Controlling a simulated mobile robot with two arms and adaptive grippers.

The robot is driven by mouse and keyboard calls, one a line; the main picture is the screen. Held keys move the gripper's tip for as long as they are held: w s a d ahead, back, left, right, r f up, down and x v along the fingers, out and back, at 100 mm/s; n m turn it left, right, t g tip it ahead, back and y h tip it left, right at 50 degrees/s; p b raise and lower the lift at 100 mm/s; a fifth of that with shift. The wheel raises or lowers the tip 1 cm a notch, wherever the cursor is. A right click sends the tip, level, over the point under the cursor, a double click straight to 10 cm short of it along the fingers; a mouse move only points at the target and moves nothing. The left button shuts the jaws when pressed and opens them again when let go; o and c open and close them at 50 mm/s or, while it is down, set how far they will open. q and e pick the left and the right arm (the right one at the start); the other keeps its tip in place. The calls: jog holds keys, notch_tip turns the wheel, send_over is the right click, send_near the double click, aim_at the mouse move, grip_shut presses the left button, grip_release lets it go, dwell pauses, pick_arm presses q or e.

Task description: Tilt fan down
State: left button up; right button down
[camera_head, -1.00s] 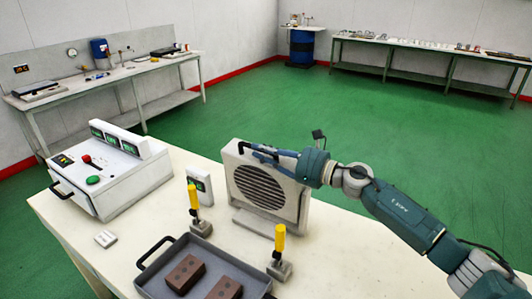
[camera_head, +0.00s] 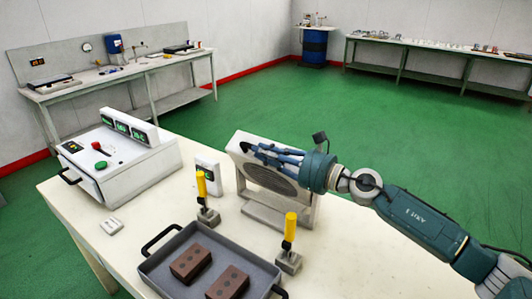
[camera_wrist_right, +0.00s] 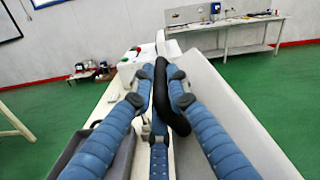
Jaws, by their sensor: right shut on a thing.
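The white fan (camera_head: 268,180) with a dark round grille stands on the near bench, on its light base (camera_head: 262,214). Its front face leans forward and downward. My right gripper (camera_head: 258,153) is at the fan's top, reaching in from the right, and partly covers the face and top edge. In the right wrist view its blue fingers (camera_wrist_right: 160,82) are closed around the black handle (camera_wrist_right: 162,95), with the pale fan body (camera_wrist_right: 222,105) beside it. My left gripper is not in view.
A grey tray (camera_head: 165,285) with brown blocks (camera_head: 190,264) stands in front of the fan. Two yellow-handled clamps (camera_head: 201,185) stand between them. A white control box (camera_head: 125,165) is at the left, with a small white meter (camera_head: 208,178) nearer the fan.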

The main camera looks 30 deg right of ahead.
jog(key=shift+a+r, duration=0.15)
jog(key=c, duration=2)
grip_release()
jog(key=shift+o, duration=1.2)
jog(key=shift+a, duration=0.2)
jog(key=shift+s+d+f, duration=0.2)
jog(key=shift+s+d, duration=0.1)
jog(key=shift+d, duration=0.1)
jog(key=v, duration=1.1)
jog(key=shift+r, duration=0.15)
jog(key=shift+a, duration=0.1)
